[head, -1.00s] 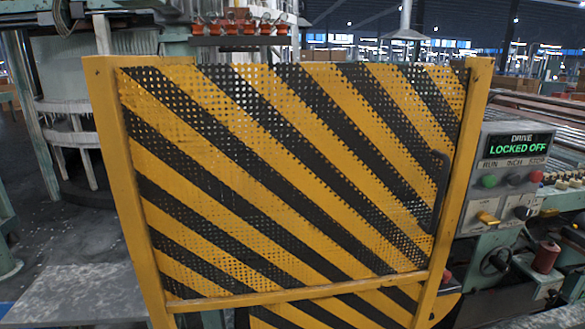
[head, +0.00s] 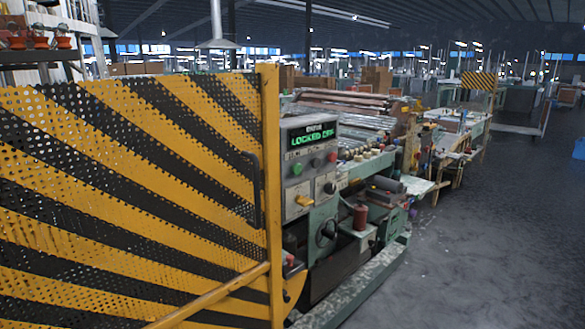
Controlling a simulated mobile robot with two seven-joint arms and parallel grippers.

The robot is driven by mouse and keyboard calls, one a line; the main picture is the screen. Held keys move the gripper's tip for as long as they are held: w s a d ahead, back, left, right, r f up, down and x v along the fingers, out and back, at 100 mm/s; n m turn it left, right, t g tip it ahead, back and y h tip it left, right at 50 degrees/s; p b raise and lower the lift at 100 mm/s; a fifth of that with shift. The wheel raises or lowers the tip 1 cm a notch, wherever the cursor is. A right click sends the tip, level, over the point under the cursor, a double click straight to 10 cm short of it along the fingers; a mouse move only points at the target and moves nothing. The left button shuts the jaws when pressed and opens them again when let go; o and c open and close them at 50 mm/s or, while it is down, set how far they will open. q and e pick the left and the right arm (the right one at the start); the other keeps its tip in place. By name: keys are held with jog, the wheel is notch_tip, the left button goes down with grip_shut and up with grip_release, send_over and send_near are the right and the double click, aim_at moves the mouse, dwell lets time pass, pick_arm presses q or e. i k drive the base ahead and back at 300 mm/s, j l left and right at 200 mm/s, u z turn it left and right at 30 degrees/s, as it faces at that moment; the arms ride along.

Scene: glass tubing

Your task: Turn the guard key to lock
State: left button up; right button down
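The striped yellow and black mesh guard gate (head: 120,190) fills the left of the head view, with a black handle (head: 256,185) near its right post. Just right of the post stands a grey control panel (head: 312,165). Its display (head: 312,135) has green letters that appear to read "LOCKED OFF". Below are push buttons, a yellow key-like handle (head: 304,200) and a dark rotary switch (head: 330,188). The yellow handle looks like the guard key, but its exact turn is too small to tell. Neither of my grippers shows.
A green machine (head: 345,230) with rollers runs back to the right behind the panel. A dark red spool (head: 360,217) stands on a small ledge at its front. The grey floor (head: 470,260) at the right is open. Another striped barrier (head: 478,80) stands farther back.

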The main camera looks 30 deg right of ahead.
aim_at(300, 200)
jog(key=z, duration=1.1)
